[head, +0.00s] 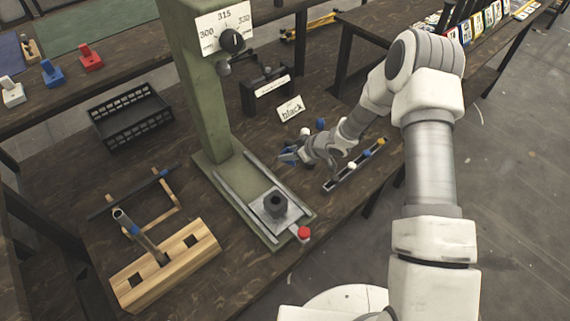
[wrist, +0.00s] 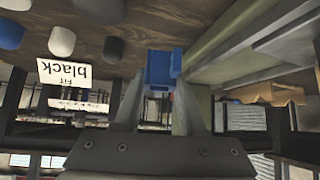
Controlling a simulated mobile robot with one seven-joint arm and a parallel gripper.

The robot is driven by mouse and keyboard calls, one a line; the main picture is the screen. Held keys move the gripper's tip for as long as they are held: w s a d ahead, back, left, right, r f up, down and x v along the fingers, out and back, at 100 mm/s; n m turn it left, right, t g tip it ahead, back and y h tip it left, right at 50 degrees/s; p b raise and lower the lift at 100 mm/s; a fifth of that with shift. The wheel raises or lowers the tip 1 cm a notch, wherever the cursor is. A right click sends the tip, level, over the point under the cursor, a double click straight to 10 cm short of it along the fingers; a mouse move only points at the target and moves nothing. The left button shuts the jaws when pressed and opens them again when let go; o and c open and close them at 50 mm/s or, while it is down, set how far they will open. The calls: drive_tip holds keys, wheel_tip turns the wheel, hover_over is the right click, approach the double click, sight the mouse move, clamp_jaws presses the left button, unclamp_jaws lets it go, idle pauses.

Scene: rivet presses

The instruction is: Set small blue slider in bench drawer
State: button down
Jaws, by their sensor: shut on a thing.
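My gripper (head: 290,156) is shut on the small blue slider (wrist: 160,68), which sits between the fingertips in the wrist view. In the head view the slider (head: 287,157) is a small blue patch at the fingertips, just right of the green press column and above the bench top (head: 300,185). Whether it touches the bench or the press rail cannot be told. I cannot make out an open bench drawer in either view.
The green press (head: 195,90) has a dial, base rails and a red button (head: 304,233). A "black" card (head: 290,108) and a strip with coloured knobs (head: 345,178) are near my gripper. A black crate (head: 100,112) and wooden block (head: 140,280) stand left.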

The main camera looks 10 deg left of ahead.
sight(286, 167)
drive_tip(key=shift+w+a+f, duration=0.35)
drive_tip(key=shift+a+f, duration=0.05)
drive_tip(key=shift+f+b, duration=0.95)
drive_tip(key=shift+f, duration=0.9)
drive_tip(key=shift+f, duration=0.2)
drive_tip(key=shift+c, duration=2.4)
unclamp_jaws()
drive_tip(key=shift+r, duration=0.1)
